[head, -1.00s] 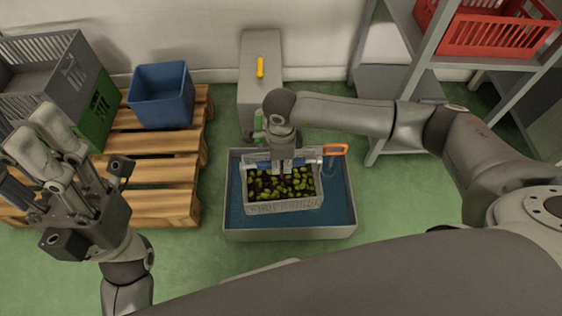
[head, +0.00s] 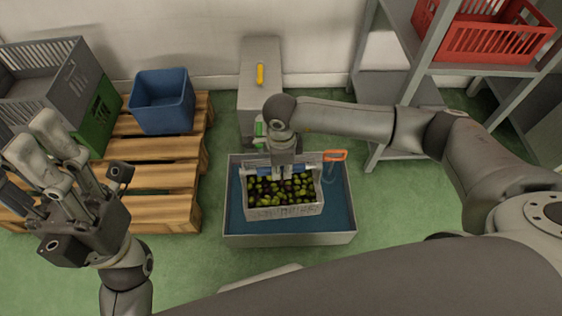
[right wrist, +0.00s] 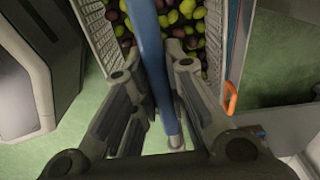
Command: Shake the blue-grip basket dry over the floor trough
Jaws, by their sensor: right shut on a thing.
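The basket (head: 284,212) is light grey, slatted and full of green and dark olives. Its blue grip (head: 304,168) is a bar across the top. My right gripper (head: 286,176) is shut on this grip from above, and the right wrist view shows the blue bar (right wrist: 150,50) running between its fingers. The basket looks about level, within the outline of the grey floor trough (head: 290,240) with its blue inside. I cannot tell its height above the bottom. My left gripper (head: 65,160) is raised at the left, away from the basket, with fingers up. Its opening is unclear.
An orange handle (head: 335,155) is at the trough's back right. A grey cabinet (head: 260,85) with a yellow handle stands behind. A wooden pallet (head: 160,175) at left bears a blue bin (head: 163,100) and stacked crates. A shelf with a red crate (head: 490,40) stands right.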

